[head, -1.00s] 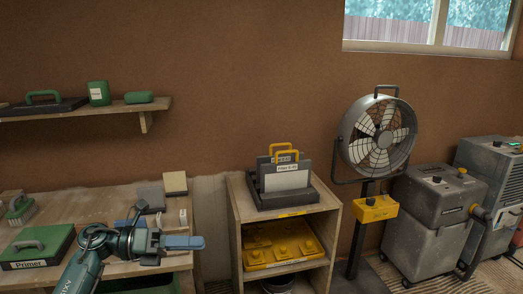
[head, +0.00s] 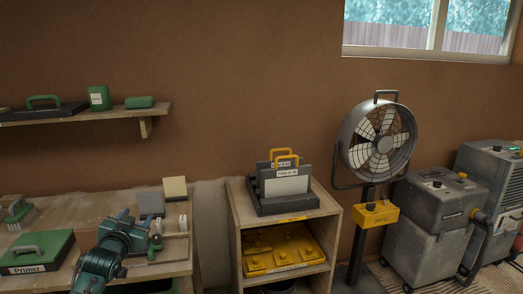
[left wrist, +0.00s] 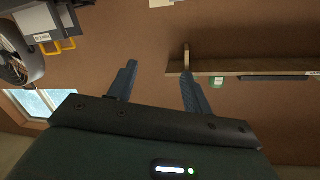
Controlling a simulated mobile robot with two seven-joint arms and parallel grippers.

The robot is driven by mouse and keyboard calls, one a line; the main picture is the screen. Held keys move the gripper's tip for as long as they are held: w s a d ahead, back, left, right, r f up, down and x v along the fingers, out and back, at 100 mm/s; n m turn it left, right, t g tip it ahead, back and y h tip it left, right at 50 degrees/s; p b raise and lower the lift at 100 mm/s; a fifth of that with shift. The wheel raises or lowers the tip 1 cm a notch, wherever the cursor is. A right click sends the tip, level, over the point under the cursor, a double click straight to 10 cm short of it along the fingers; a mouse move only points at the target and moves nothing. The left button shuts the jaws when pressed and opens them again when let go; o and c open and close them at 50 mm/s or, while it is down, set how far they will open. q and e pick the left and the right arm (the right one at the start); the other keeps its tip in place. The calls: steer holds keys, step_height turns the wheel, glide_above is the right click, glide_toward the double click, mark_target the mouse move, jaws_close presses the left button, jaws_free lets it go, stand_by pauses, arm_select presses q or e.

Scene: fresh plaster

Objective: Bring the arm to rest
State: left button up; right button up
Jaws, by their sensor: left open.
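My left arm comes in from the bottom left of the head view. My left gripper (left wrist: 158,74) shows in the left wrist view with its two blue-grey fingers apart and nothing between them. In the head view, the dark green wrist of the arm is over the front of the workbench (head: 85,202), and the fingers are hard to make out there. The left wrist view is upside down and faces the brown wall beyond the fingers. My right gripper is in neither view.
A green Primer case (head: 38,252) lies left of the arm. Grey (head: 150,203) and beige (head: 175,188) blocks stand behind it. A wall shelf (head: 90,113) hangs above. A wooden cabinet (head: 235,235) and a fan (head: 377,140) stand to the right.

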arm_select(q)
steer(key=s+d+f+m+g+h, duration=0.1)
steer(key=s+d+f+g, duration=0.1)
steer(key=s+d+f, duration=0.55)
steer(key=s+d+f+g+h, duration=0.15)
steer(key=s+d+f, duration=0.25)
steer(key=s+f, duration=0.55)
steer(key=s+d+f+g+h, duration=0.1)
steer(key=s+d, duration=0.3)
steer(key=s, duration=0.6)
steer(key=s+d+f+g+h, duration=0.1)
steer(key=s+d+f, duration=0.3)
steer(key=s, duration=0.6)
steer(key=shift+s+f+n, duration=0.2)
steer(key=shift+s+n, duration=0.2)
steer(key=shift+g, duration=0.25)
